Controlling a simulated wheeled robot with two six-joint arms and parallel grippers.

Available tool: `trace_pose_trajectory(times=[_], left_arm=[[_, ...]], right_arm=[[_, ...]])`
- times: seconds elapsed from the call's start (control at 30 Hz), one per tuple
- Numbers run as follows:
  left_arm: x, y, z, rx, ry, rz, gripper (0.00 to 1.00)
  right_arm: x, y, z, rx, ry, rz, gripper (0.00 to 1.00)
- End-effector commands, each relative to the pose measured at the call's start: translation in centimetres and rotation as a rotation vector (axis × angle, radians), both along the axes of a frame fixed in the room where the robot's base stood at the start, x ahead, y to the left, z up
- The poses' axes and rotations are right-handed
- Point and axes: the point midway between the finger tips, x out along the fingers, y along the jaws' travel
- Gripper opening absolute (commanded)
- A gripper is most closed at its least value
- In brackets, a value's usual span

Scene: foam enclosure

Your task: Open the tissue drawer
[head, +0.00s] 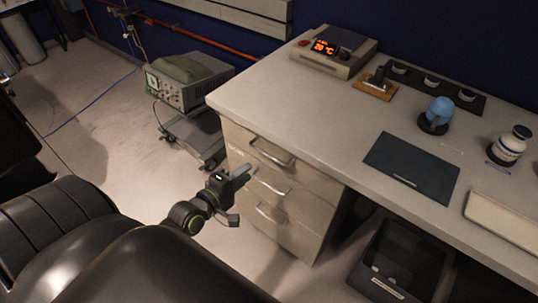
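A pale drawer cabinet (318,222) stands under the left end of the bench. It has three stacked drawers with metal bar handles: a top handle (272,157), a middle handle (272,188) and a bottom handle (269,216). All three drawers look closed, and no label shows which one holds tissues. My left gripper (241,194) is in front of the cabinet's drawer fronts, its fingers spread apart and empty. It partly covers the left side of the lower drawers. Whether it touches a handle cannot be told. My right gripper is not in view.
The bench top (300,100) carries a heater with a red display (325,47), a blue-topped item (438,112), a white jar (511,145) and a dark mat (412,167). A dark bin (400,262) stands below. A wheeled instrument cart (190,135) is left of the cabinet.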

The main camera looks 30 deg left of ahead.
Motion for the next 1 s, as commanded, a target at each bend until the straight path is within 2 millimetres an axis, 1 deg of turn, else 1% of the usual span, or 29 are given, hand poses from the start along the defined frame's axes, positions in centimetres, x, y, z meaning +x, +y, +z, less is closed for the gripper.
trace_pose_trajectory(times=[0.03, 0.3, 0.5, 0.7, 1.0], left_arm=[[1.1, -0.1, -0.2, -0.001, -0.003, 0.000, 0.26], [6.1, -0.5, -1.2, -0.001, -0.002, 0.000, 0.26], [9.2, -0.8, -2.0, 0.001, 0.000, 0.000, 0.26], [11.0, -0.9, -2.4, 0.001, 0.001, 0.000, 0.26], [11.3, -0.9, -2.4, 0.001, 0.001, 0.000, 0.26]], right_arm=[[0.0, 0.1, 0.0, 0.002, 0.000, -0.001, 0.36], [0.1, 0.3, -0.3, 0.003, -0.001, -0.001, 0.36], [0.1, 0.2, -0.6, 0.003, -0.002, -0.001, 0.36], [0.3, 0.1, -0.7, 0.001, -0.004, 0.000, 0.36], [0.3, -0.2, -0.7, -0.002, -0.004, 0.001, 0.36]])
